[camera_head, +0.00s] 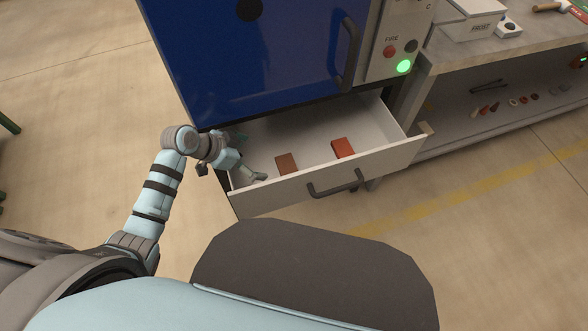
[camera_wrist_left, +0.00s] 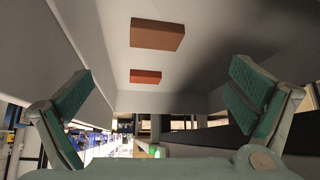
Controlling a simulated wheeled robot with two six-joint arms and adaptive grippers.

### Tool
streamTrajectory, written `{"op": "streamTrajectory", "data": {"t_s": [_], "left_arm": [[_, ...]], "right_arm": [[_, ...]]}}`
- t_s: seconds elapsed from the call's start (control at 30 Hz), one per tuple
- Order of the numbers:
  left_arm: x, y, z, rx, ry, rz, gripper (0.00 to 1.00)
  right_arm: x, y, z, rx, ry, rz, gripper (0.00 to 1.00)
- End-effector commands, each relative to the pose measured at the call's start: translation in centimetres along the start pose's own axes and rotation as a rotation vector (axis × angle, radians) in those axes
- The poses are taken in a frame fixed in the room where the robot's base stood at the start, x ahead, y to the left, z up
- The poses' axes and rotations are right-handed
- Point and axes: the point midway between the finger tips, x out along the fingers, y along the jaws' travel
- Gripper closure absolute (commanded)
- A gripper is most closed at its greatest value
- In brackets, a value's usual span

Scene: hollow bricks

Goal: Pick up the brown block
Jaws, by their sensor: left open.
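The brown block (camera_head: 287,164) lies flat on the floor of the open white drawer (camera_head: 300,132), near its front wall. It also shows in the left wrist view (camera_wrist_left: 157,35), at the upper middle. My left gripper (camera_head: 250,158) is inside the left part of the drawer, to the left of the brown block and apart from it. Its two fingers are spread wide with nothing between them. In the left wrist view both fingers show, and the brown block lies above the gap between them. My right gripper is not in view.
A red-orange block (camera_head: 343,148) lies in the drawer to the right of the brown block. The drawer's front wall has a dark handle (camera_head: 335,184). A blue cabinet door (camera_head: 255,55) rises behind the drawer. A workbench (camera_head: 480,60) with boxes stands at the right.

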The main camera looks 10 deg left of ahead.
Motion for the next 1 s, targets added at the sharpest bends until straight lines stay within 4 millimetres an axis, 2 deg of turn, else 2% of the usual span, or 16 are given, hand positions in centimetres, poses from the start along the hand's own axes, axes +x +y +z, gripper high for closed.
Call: {"op": "streamTrajectory", "data": {"t_s": [0.3,0.47,0.67,0.73,0.93,1.0], "left_arm": [[7.8,0.1,0.1,0.0,0.005,0.005,0.0],[9.8,0.3,-0.2,0.001,0.004,0.004,0.0],[13.7,0.7,-0.5,0.002,0.003,0.003,0.0],[14.2,0.7,-0.5,0.002,0.003,0.003,0.0],[14.1,0.7,-0.7,0.002,0.003,0.002,0.0],[14.1,0.7,-0.7,0.002,0.003,0.002,0.11]], "right_arm": [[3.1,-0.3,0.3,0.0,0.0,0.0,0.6],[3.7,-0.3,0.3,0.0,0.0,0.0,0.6],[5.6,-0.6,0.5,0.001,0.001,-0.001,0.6],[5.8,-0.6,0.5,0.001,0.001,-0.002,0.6],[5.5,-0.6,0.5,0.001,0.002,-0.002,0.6],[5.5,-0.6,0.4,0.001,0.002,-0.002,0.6]]}}
